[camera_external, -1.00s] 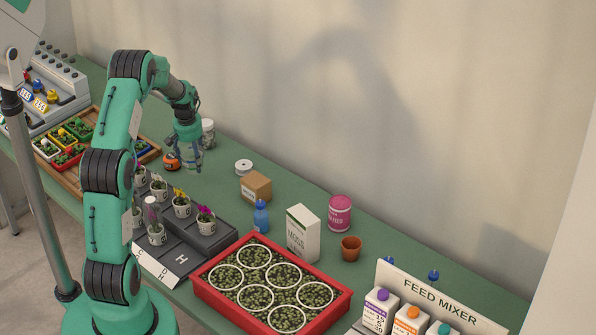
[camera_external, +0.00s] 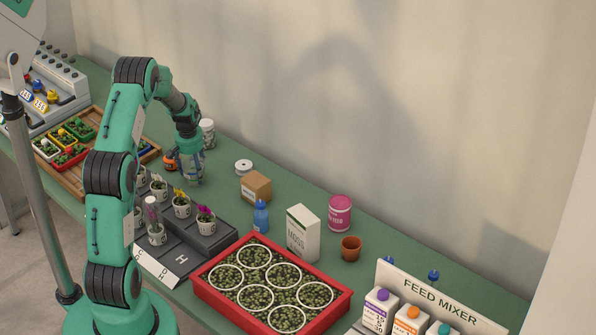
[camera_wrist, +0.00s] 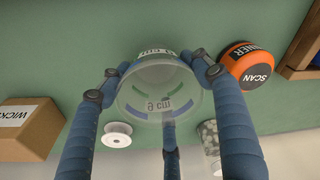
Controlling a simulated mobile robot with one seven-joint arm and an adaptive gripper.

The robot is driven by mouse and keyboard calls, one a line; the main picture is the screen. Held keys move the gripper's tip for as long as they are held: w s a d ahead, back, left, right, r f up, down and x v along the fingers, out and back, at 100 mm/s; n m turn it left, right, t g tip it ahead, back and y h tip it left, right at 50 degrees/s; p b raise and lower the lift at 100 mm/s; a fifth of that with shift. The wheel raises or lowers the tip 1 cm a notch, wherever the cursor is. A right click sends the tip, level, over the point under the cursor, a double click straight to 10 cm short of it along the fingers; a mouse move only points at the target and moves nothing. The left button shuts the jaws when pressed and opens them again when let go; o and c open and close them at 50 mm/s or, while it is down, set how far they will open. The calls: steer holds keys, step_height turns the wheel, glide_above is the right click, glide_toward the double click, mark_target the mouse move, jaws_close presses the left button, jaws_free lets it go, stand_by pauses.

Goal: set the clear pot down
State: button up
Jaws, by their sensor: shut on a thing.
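The clear pot (camera_wrist: 150,98) is a see-through cup marked "9 cm", seen in the wrist view between my fingers. My gripper (camera_wrist: 156,78) is shut on it, with blue fingers around its sides. In the external view my gripper (camera_external: 191,172) points down over the green bench, left of the small cardboard box. The pot is hard to make out there among the fingers. It is close to the bench top, but I cannot tell whether its base touches.
An orange scanner (camera_wrist: 246,64) is close beside my gripper. A white spool (camera_external: 243,167), a cardboard box (camera_external: 256,187) and a lidded jar (camera_external: 207,133) stand nearby. Potted orchids (camera_external: 182,204) stand on a dark stepped stand in front. Green bench shows between them.

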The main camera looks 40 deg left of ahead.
steer(key=o, duration=0.9)
steer(key=r, duration=0.4)
steer(key=s+r+p, duration=0.1)
steer(key=r, duration=0.3)
steer(key=d+r+p, duration=0.1)
steer(key=r, duration=0.3)
steer(key=shift+s, duration=0.2)
